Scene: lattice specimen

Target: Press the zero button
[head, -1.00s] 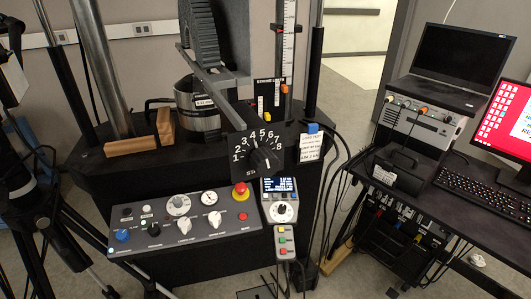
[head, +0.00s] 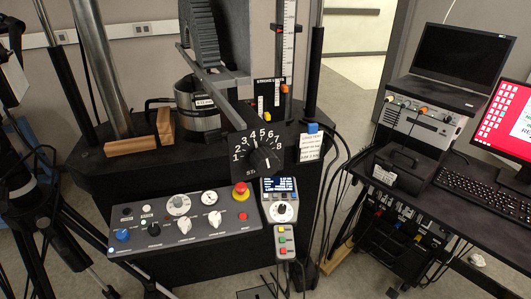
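No button can be read as zero, because the small labels are too blurred. A grey control panel (head: 185,230) on the front of the machine carries a blue knob (head: 122,235), several black and white knobs, two round gauges, a red mushroom button (head: 241,191) and a small red button (head: 244,216). Right of it stands a small unit with a lit display (head: 279,184), a round dial (head: 281,209) and small buttons. Below hangs a grey box (head: 284,242) with red, yellow and green buttons. Neither of my grippers shows.
A black numbered dial plate (head: 257,150) stands above the panel, beside a white card (head: 311,147) with a blue block (head: 313,127) above it. Cables hang right of the machine. A desk with a keyboard (head: 485,194) and red screen (head: 505,115) stands at the right. Tripod legs stand at the left.

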